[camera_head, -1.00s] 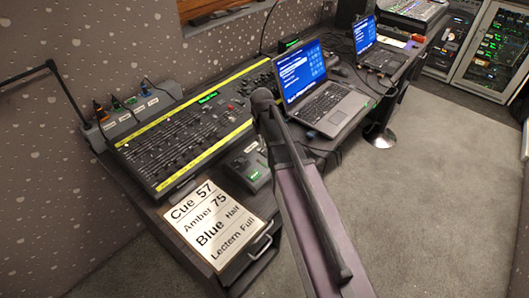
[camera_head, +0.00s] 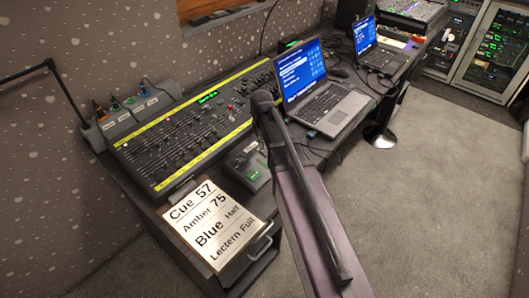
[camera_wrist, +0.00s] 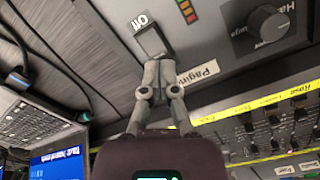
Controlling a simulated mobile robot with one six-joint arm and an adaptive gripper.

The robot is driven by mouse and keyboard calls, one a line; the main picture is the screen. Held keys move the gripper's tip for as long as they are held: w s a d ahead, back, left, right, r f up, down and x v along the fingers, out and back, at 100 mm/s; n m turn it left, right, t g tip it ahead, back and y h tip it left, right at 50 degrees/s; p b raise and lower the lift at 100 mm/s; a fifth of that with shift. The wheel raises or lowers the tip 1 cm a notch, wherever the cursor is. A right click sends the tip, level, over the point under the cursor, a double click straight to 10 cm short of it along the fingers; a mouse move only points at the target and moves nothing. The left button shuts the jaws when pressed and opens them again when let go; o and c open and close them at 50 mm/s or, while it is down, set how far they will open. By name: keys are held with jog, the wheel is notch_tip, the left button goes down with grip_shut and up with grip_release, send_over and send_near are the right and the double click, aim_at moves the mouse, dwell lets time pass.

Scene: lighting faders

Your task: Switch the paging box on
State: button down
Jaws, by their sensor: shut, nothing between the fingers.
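The paging box (camera_head: 247,165) is a small grey box in front of the long fader desk in the head view, partly covered by my arm. In the wrist view, the grey box panel (camera_wrist: 225,62) fills the upper right. It has a dark rocker switch (camera_wrist: 152,43) marked "Off" above it, a white label (camera_wrist: 197,74) reading "Paging", a round knob (camera_wrist: 268,24) and a column of coloured lights (camera_wrist: 187,10). My gripper (camera_wrist: 158,66) is shut and empty. Its fingertips are at the lower edge of the switch; I cannot tell if they touch it.
The fader desk (camera_head: 180,140) with yellow strips lies beside the paging box. An open laptop (camera_head: 330,108) stands to the right. A cue card (camera_head: 213,222) lies at the near end. A second laptop (camera_head: 372,55) stands farther back. The carpet at right is clear.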

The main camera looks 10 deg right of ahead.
aim_at(262, 150)
jog(key=shift+f+b, duration=0.7)
jog(key=shift+f, duration=0.05)
dwell(0.6)
jog(key=shift+r+p, duration=3.55)
jog(key=s+r+m+p, duration=0.1)
jog(key=s+r+p, duration=0.1)
jog(key=s, duration=1.4)
jog(key=shift+r, duration=0.1)
